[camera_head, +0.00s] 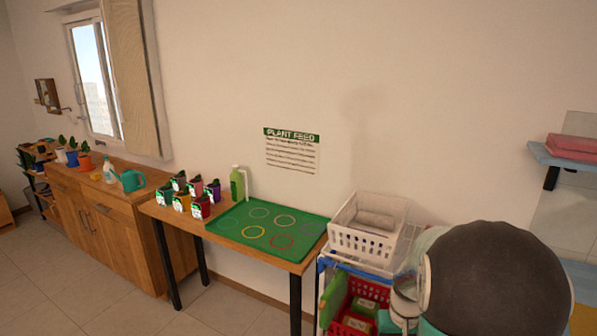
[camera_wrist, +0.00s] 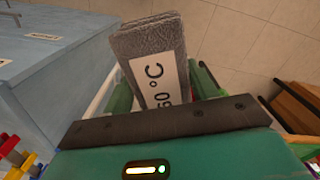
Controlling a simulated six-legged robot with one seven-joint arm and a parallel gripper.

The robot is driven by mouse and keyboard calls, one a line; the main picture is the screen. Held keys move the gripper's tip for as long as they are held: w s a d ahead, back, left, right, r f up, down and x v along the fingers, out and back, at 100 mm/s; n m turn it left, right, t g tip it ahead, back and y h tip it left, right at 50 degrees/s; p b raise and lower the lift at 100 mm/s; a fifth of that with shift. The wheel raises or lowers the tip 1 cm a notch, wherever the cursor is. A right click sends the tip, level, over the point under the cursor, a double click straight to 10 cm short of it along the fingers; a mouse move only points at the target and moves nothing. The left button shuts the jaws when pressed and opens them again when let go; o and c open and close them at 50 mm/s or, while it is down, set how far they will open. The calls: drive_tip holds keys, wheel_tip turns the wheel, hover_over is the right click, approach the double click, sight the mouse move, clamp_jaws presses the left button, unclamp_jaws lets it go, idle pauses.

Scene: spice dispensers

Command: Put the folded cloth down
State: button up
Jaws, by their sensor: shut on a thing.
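The folded cloth (camera_wrist: 148,42) is grey and thick, with a white label reading about "60 °C". It shows in the wrist view, sticking out beyond my gripper (camera_wrist: 163,98). My gripper is shut on its near end, and the dark bar of the gripper hides part of it. In the head view my arm fills the lower right, and I cannot make out the cloth in my gripper there.
A white basket (camera_head: 362,243) tops a cart, with a red basket (camera_head: 359,310) below. A table bears a green mat (camera_head: 225,222) and several small dispensers (camera_head: 200,207). Pink folded cloths (camera_head: 572,146) lie on a blue shelf (camera_head: 560,157). A blue surface (camera_wrist: 60,68) shows in the wrist view.

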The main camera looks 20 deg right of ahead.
drive_tip(key=w+a+f+n, duration=0.2)
drive_tip(key=w+a+f, duration=0.4)
drive_tip(key=a, duration=0.5)
drive_tip(key=w+a+f+n, duration=0.2)
drive_tip(key=w+a+f, duration=0.4)
drive_tip(key=w+a, duration=0.4)
drive_tip(key=shift+w+a+f, duration=0.25)
drive_tip(key=shift+w+a, duration=0.1)
drive_tip(key=shift+a, duration=0.2)
drive_tip(key=shift+w, duration=0.1)
